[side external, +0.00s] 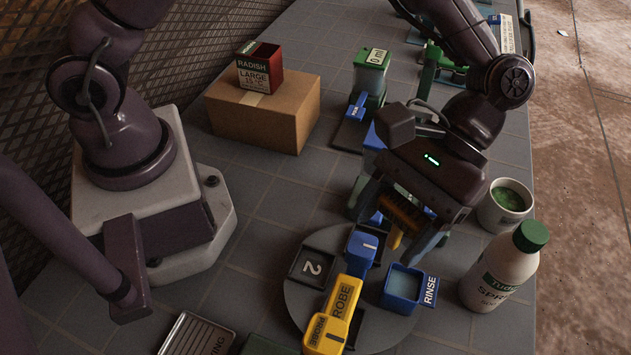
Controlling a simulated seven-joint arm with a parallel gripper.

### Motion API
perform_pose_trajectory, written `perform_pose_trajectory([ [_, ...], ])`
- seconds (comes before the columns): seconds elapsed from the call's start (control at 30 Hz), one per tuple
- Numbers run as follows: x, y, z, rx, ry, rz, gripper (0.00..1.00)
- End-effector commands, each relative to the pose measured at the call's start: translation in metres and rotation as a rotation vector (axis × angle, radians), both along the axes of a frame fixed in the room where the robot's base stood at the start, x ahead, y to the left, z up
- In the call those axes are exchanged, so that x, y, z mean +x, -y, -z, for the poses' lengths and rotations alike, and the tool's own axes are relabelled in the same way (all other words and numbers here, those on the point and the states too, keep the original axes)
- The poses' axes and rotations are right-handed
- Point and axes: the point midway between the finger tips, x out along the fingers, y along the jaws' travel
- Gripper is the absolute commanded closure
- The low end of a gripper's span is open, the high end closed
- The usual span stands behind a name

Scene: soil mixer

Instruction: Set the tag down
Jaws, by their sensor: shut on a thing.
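My gripper (396,240) is at the right of the middle, pointing down over the far edge of the round dark turntable (292,305). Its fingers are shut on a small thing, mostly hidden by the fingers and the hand. A yellow bit of it, which I take for the tag (396,239), shows between the fingers. No writing on it can be read. I cannot tell whether it touches a surface below.
A white spray bottle (500,272) and a cup of green stuff (505,203) stand right. A cardboard box (262,118) bears a red RADISH box (262,72).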

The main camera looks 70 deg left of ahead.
Motion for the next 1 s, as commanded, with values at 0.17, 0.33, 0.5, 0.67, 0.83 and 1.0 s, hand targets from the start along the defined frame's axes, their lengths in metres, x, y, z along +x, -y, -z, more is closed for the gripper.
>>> perform_pose_trajectory([
  [0.17,0.004,-0.031,-0.014,0.009,0.004,0.580,0.61],
  [0.33,0.007,-0.074,-0.034,0.013,-0.002,1.129,0.61],
  [0.5,0.011,-0.119,-0.051,0.013,-0.002,1.561,0.61],
  [0.67,0.015,-0.154,-0.057,0.012,-0.002,1.792,0.61],
  [0.83,0.021,-0.192,-0.047,0.007,-0.007,1.942,0.61],
  [1.0,0.031,-0.225,-0.015,-0.004,-0.014,2.028,0.61],
])
